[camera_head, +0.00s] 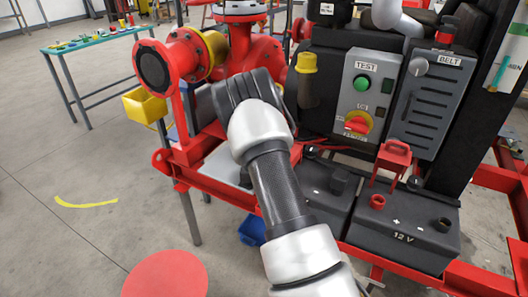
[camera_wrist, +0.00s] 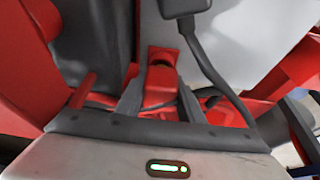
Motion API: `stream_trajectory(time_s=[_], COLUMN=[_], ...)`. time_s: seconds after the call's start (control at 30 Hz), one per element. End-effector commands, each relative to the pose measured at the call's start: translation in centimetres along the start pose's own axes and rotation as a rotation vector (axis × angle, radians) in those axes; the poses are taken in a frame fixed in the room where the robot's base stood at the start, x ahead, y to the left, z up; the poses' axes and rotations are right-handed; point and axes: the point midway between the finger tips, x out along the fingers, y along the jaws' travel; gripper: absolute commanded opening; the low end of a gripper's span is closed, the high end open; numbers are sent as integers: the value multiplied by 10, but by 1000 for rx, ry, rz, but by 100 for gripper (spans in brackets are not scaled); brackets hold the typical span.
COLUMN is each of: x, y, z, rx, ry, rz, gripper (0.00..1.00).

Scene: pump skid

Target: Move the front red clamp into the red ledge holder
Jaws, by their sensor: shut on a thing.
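My gripper (camera_wrist: 160,100) is shut on a red clamp (camera_wrist: 161,72), which sits between the two dark fingers in the wrist view. In the head view my wrist hides the fingers and the held clamp, in front of the red pump (camera_head: 262,55). Another red clamp-like piece (camera_head: 393,155) stands upright on the black battery at the right. A light grey ledge (camera_head: 218,168) shows beside my forearm, partly covered by it. I cannot make out the red ledge holder clearly.
A black battery (camera_head: 405,235) marked 12 V stands at the right, below the grey TEST box (camera_head: 366,95) and BELT panel (camera_head: 432,95). A dark cable (camera_wrist: 215,70) hangs close to the clamp. A yellow bin (camera_head: 144,105) is at the left. The left floor is largely open.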

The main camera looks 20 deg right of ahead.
Motion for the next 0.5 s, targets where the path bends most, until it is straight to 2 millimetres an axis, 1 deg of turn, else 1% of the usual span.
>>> stream_trajectory(time_s=[0.5], x=[10], y=[0], z=[4], rx=[0], ry=[0], rz=[0], gripper=[4])
